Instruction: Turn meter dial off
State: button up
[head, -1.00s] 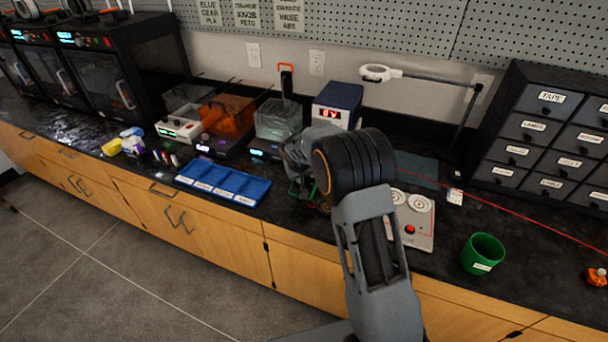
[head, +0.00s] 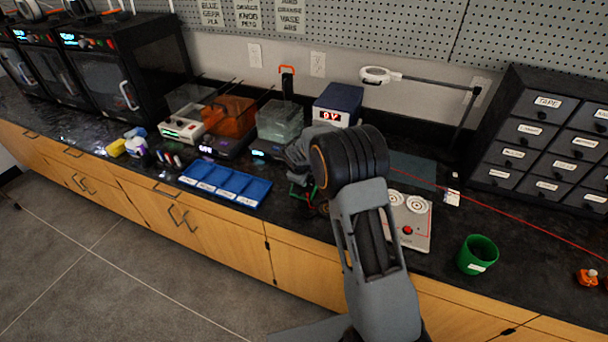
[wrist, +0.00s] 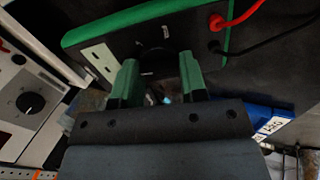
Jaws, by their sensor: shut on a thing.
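The meter (wrist: 110,45) fills the top of the wrist view, dark-faced with a green edge, with a red lead and a black lead plugged in at its right. Its round dark dial (wrist: 154,58) shows between my fingers; the pointer and setting are not readable. My gripper (wrist: 159,82) has its two green-padded fingers on either side of the dial, closed on it. In the head view my arm covers most of the meter, and only a small green bit (head: 297,190) shows beside the wrist.
A light panel with a black knob (wrist: 30,103) is close at the left in the wrist view. A blue tray (head: 225,184) lies left of my arm, a power supply (head: 338,103) stands behind, and a green cup (head: 478,255) stands at right.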

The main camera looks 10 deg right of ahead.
jog(key=shift+n, duration=0.7)
jog(key=o, duration=0.9)
jog(key=v, duration=1.3)
jog(key=shift+s+a+r, duration=0.1)
jog(key=shift+s+r, duration=0.05)
jog(key=shift+r, duration=0.2)
jog(key=s+d+r+m+y, duration=0.1)
jog(key=s+m, duration=0.2)
jog(key=s, duration=0.6)
jog(key=s+d+r+m+y, duration=0.1)
jog(key=s+m, duration=0.3)
jog(key=s, duration=0.4)
jog(key=s+d+r+m, duration=0.1)
jog(key=s+r+m, duration=0.1)
jog(key=s, duration=0.7)
jog(key=shift+s+r+m+g+y+p, duration=0.1)
jog(key=shift+s+m+g+y+p, duration=0.25)
jog(key=shift+m, duration=0.55)
